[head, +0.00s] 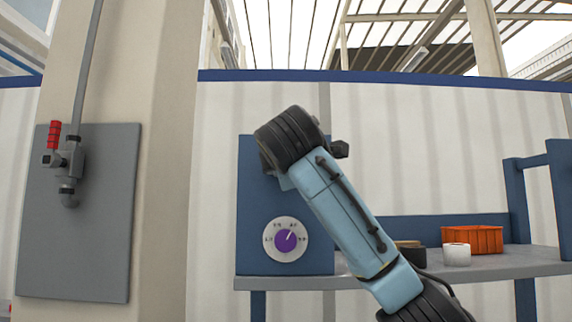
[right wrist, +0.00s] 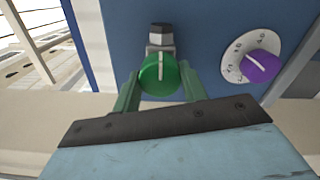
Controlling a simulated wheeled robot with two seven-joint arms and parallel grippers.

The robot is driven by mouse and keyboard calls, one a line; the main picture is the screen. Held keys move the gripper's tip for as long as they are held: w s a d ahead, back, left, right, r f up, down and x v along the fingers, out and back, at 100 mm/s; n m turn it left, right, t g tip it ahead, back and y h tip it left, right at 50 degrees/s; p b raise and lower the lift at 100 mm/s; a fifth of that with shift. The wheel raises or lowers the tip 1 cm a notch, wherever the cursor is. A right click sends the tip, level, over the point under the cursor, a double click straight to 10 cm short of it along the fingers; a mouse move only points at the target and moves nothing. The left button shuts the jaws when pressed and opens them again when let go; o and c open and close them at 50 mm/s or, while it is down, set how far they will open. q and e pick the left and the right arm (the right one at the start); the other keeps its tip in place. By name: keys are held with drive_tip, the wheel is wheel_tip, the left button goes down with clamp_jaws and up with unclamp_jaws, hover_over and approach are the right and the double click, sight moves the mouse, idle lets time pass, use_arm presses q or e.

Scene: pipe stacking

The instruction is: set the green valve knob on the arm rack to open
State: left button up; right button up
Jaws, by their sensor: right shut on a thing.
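The green valve knob (right wrist: 160,75) is on the blue panel in the right wrist view, below a grey metal fitting (right wrist: 160,35). Its white line runs up and down in that picture, toward the fitting. My right gripper (right wrist: 160,82) is shut on the knob, with one green finger on each side. In the head view my right arm covers the knob and the gripper. My left gripper is in neither view.
A purple dial knob (head: 286,240) on a white plate is near the green knob; it also shows in the right wrist view (right wrist: 260,66). A grey shelf (head: 500,268) carries an orange bin (head: 472,240) and a white roll (head: 456,255). A red-handled valve (head: 53,137) is at left.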

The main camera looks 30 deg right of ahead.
idle(0.3)
drive_tip(key=o, duration=1)
drive_tip(key=shift+c, duration=0.2)
drive_tip(key=b+v, duration=1.1)
drive_tip(key=v, duration=0.2)
drive_tip(key=shift+s+a, duration=0.15)
drive_tip(key=shift+a, duration=0.05)
drive_tip(key=shift+f, duration=0.1)
